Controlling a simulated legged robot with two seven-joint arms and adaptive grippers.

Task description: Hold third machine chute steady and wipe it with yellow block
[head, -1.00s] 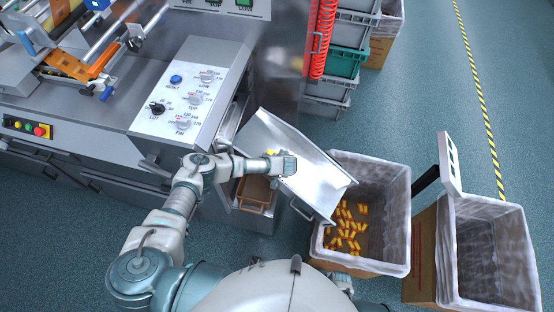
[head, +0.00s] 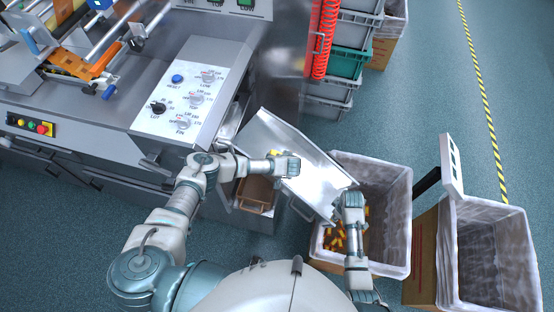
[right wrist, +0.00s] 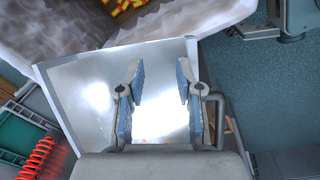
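The machine chute (head: 320,165) is a shiny metal trough with raised sides, sloping from the machine toward a lined bin. My left gripper (head: 290,167) is at the chute's left side in the head view; its fingers are too small to tell open from shut. A small yellow patch (head: 273,153) shows beside it, perhaps the yellow block, partly hidden. My right gripper (head: 352,197) is over the chute's lower end, at the bin's near left part. In the right wrist view my right gripper (right wrist: 160,78) is open and empty, with the chute (right wrist: 75,95) behind its fingers.
The lined bin (head: 392,225) under the chute's lower end holds several orange packs (head: 333,238). A second lined bin (head: 500,210) stands empty at right. Stacked crates (head: 348,65) and a red coiled hose (head: 324,40) are behind. A brown tray (head: 256,192) lies below the chute.

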